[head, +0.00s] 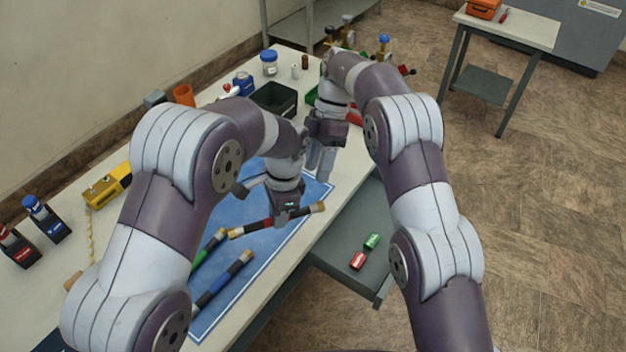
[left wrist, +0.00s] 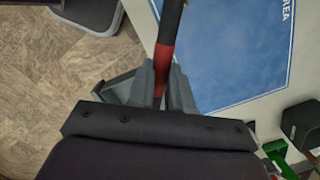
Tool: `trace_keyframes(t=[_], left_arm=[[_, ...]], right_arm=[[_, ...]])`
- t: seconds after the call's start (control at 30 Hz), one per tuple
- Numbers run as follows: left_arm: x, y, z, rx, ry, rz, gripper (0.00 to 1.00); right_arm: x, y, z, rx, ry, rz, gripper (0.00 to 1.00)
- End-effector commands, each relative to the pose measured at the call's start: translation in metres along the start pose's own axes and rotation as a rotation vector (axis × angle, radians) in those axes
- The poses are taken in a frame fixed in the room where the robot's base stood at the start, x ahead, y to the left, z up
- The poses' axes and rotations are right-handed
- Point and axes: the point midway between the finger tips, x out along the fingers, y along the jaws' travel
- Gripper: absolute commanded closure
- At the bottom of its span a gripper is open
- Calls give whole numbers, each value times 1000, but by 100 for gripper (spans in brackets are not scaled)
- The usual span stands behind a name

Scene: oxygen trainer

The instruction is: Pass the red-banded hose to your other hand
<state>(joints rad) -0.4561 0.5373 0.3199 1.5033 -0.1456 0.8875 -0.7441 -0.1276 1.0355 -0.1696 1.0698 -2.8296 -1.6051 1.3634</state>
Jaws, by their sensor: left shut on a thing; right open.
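The red-banded hose (head: 252,228) is a short black tube with brass-coloured ends and a red band. My left gripper (head: 281,218) is shut on it near its middle, and both ends stick out past the fingers. In the left wrist view, the hose (left wrist: 170,30) runs up from between the fingers (left wrist: 161,88), with the red band at the grip. The fingers hide part of the hose. My right gripper (head: 320,160) is open and empty, above and right of the left one in the head view, apart from the hose.
A green-banded hose (head: 208,250) and a blue-banded hose (head: 222,280) lie on the blue mat (head: 262,258). A black bin (head: 275,99) stands farther back on the table. A grey shelf with red and green blocks (head: 365,250) is at the table's right side.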

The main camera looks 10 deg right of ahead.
Motion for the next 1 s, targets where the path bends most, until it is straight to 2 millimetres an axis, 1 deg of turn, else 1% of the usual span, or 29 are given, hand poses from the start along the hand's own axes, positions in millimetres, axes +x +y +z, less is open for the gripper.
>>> trace_keyframes(t=[0.03, 0.1, 0.2, 0.3, 0.4, 0.5, 0.73, 0.77, 0.8, 0.9, 1.0], left_arm=[[0, 0, 0, 0, 0, -1, 100], [0, 0, 0, 0, 0, 0, 100], [0, 0, 0, 0, 0, 0, 100], [0, 0, 0, 0, 0, 0, 100], [0, 0, 0, 0, 0, -1, 100], [0, 0, 0, 0, 0, -1, 100], [0, 0, 0, 0, 0, 0, 100], [0, 0, 0, 0, 0, -1, 100], [0, 0, 0, 0, 0, -1, 100], [0, 0, 0, 1, 0, 0, 100], [-1, 1, -1, 3, 1, 0, 100]], right_arm=[[13, -1, -1, 0, 1, -6, 48], [30, -1, -1, -1, 1, -5, 48], [53, -1, -1, -1, 2, -3, 48], [70, 0, -1, -2, 2, -2, 48], [81, 0, -1, -3, 1, -1, 48], [86, 0, 0, -3, 1, 1, 48], [87, 0, -1, -3, 1, 2, 48], [87, 0, -1, -3, 1, 2, 58], [87, 0, -1, -3, 1, 2, 71], [86, 1, 0, -3, 1, 4, 100], [86, 1, -1, -4, 1, 7, 100]])
